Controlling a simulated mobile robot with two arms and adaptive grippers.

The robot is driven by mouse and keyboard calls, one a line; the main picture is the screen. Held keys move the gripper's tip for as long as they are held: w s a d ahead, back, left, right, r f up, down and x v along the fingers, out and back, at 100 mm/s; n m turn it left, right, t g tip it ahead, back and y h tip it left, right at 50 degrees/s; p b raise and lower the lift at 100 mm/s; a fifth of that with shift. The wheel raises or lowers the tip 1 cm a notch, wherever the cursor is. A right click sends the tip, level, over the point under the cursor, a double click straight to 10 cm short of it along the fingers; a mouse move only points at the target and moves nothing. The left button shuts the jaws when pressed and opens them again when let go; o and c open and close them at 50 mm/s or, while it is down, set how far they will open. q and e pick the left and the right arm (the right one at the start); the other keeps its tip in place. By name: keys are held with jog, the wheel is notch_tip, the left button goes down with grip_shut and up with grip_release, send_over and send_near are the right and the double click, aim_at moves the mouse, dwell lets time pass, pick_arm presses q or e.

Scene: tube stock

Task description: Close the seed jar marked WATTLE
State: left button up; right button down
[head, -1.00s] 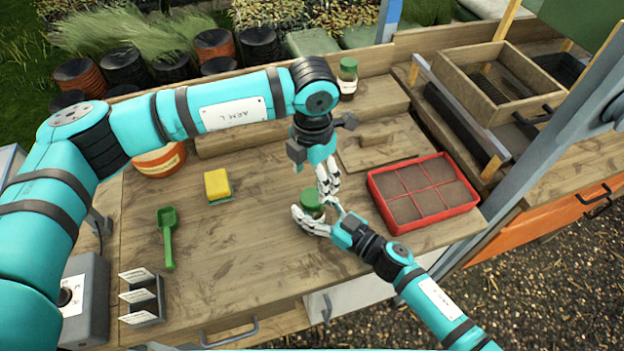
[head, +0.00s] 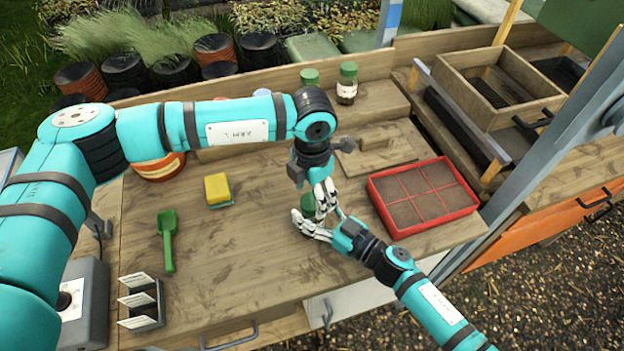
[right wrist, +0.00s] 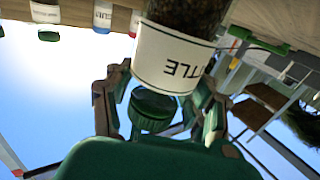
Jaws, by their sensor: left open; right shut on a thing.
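The WATTLE jar (right wrist: 178,62) is in the right wrist view, which is upside down; its white label shows "TTLE", with dark seeds beneath. Its green lid (right wrist: 150,110) is at the mouth end; I cannot tell whether it is seated. In the head view the lid (head: 308,204) shows between my grippers; the jar body is mostly hidden. My right gripper (head: 312,228) is shut around the jar at the bench. My left gripper (head: 322,198) points down from above, open, close beside the lid. Fingers flank the lid in the right wrist view.
A red seed tray (head: 425,228) is just right of the grippers. Other jars (head: 347,84) stand on the back shelf. A yellow sponge (head: 217,189), green scoop (head: 167,240) and label holder (head: 141,303) are at left. The front middle bench is clear.

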pick_arm(q)
jog(key=shift+f, duration=1.05)
jog(key=c, duration=1.1)
jog(key=o, duration=1.1)
jog(key=shift+o, duration=0.2)
jog(key=shift+r, duration=2.3)
jog(key=o, duration=0.6)
jog(key=shift+c, duration=0.2)
